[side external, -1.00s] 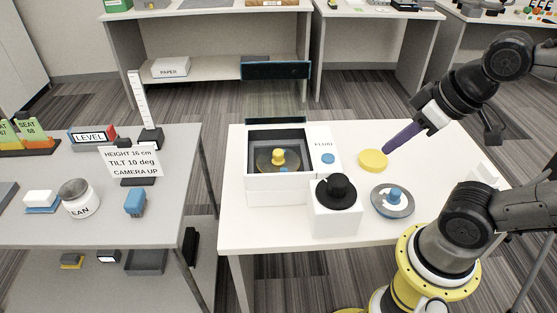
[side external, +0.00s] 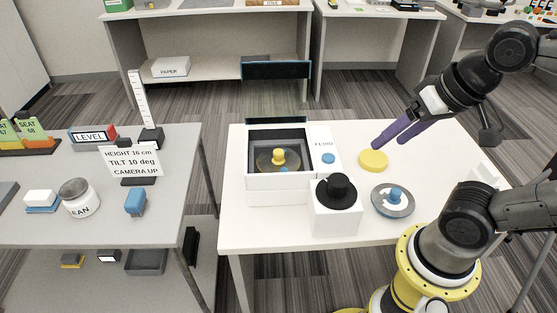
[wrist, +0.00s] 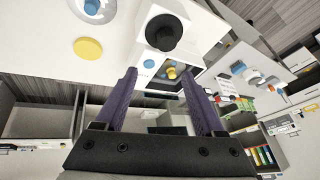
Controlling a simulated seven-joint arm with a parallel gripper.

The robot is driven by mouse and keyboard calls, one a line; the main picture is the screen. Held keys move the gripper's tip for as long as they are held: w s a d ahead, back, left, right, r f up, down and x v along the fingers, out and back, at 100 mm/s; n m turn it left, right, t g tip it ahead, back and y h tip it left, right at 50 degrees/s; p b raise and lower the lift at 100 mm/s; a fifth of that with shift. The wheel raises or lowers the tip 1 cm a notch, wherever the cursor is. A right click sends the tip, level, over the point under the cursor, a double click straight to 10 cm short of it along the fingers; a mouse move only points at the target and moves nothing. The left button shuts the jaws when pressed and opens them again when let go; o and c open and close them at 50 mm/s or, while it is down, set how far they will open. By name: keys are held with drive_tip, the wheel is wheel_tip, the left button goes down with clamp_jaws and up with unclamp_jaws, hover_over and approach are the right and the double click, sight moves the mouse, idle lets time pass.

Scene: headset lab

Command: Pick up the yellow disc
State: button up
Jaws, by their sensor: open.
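The yellow disc (side external: 373,160) lies flat on the white table, right of the white box. In the wrist view the yellow disc (wrist: 88,48) shows at the upper left, outside the span of the fingers. My gripper (side external: 386,146) has purple fingers, open and empty, with the tips just above and beside the disc in the side view. In the wrist view the two fingers of my gripper (wrist: 158,75) stand wide apart with nothing between them.
A white box (side external: 280,183) with a yellow-knobbed part inside stands left of the disc. A black knob on a white block (side external: 336,215) and a blue-knobbed metal disc (side external: 393,202) stand in front.

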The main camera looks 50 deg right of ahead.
drive_tip(key=w+r+m, duration=0.4)
drive_tip(key=m, duration=0.3)
drive_tip(key=m+g, duration=0.6)
drive_tip(key=m, duration=0.9)
hover_over(278, 151)
wheel_tip(278, 151, down, 18)
drive_tip(key=shift+f, duration=0.1)
drive_tip(key=shift+s+f, duration=0.1)
drive_tip(key=shift+f, duration=2.65)
clamp_jaws()
